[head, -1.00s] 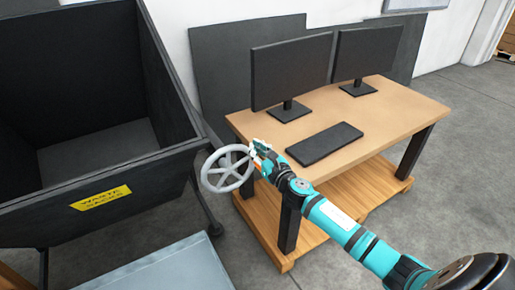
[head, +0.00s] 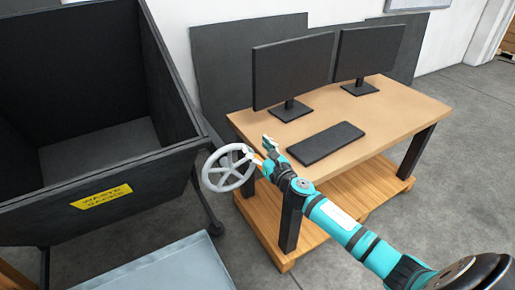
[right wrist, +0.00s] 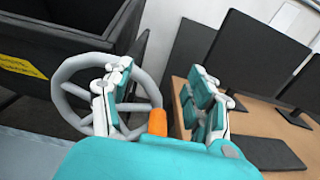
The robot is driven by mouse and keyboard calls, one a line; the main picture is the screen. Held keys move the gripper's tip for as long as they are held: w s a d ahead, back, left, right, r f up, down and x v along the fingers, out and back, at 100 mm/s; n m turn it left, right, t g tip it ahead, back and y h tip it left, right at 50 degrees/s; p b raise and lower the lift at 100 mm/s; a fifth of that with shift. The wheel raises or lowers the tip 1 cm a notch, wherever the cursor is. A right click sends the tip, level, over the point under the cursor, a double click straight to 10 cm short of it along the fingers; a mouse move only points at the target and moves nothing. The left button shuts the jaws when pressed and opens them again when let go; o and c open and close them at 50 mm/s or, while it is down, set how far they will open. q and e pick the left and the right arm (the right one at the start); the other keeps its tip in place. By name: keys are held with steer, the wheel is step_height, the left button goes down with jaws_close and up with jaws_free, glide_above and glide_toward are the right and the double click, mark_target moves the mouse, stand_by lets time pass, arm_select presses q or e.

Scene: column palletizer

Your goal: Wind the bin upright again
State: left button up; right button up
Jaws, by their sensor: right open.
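My right gripper (head: 262,148) is open at the wheel's right edge. In the wrist view its fingers (right wrist: 158,95) are spread, with the orange handle low between them; contact is not clear. My left gripper is not in view.
A wooden desk (head: 390,110) with two monitors (head: 292,75) and a keyboard (head: 326,143) stands right of the wheel, close to my right arm. A pale grey surface (head: 165,268) lies in front of the bin. Floor at the right is clear.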

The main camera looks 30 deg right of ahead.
steer(key=s, duration=1.2)
steer(key=shift+d, duration=0.25)
